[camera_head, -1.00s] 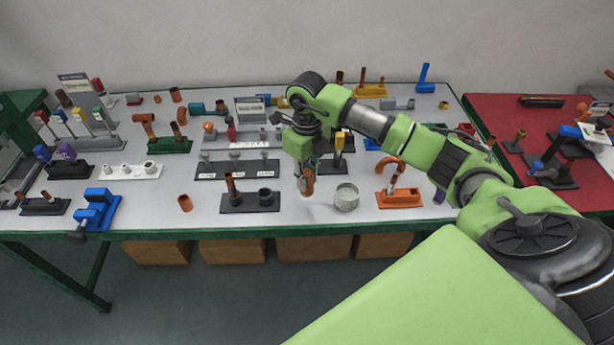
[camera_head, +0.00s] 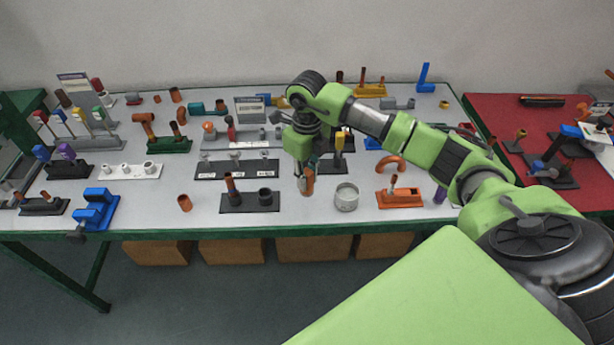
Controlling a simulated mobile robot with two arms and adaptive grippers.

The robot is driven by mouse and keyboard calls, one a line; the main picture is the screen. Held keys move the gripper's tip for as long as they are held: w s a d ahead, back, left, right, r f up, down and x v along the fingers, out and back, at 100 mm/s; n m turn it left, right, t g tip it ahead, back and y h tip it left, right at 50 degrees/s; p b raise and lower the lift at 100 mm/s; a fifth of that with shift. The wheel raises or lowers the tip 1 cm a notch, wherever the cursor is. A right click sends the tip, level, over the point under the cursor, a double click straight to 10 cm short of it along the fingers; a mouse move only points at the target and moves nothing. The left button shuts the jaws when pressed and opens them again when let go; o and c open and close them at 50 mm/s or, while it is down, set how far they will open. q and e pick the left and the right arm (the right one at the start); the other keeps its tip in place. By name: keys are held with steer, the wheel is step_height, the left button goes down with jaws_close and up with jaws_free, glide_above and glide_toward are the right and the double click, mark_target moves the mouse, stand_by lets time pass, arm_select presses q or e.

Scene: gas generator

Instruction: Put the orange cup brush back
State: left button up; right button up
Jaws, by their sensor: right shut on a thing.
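My right gripper (camera_head: 303,184) hangs pointing down over the front middle of the table. It is shut on a small upright orange-brown piece (camera_head: 309,185), which looks like the orange cup brush. Its lower end is just above or on the table top; I cannot tell which. The fingers hide part of it. An orange holder (camera_head: 408,200) with a short brown upright in it stands to the right, beyond the round metal tin. A black holder (camera_head: 236,206) with a brown upright and a dark round socket stands to the left. My left gripper is not in view.
The metal tin (camera_head: 346,197) stands close to the right of the gripper. A grey rack (camera_head: 245,168) with labels is behind it to the left. A loose copper cup (camera_head: 184,203) and a blue vise (camera_head: 97,210) are farther left. A red table (camera_head: 490,110) adjoins on the right.

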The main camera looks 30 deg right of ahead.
steer(key=shift+f, duration=0.2)
steer(key=shift+f+b, duration=2.1)
steer(key=shift+f, duration=0.45)
steer(key=o, duration=1)
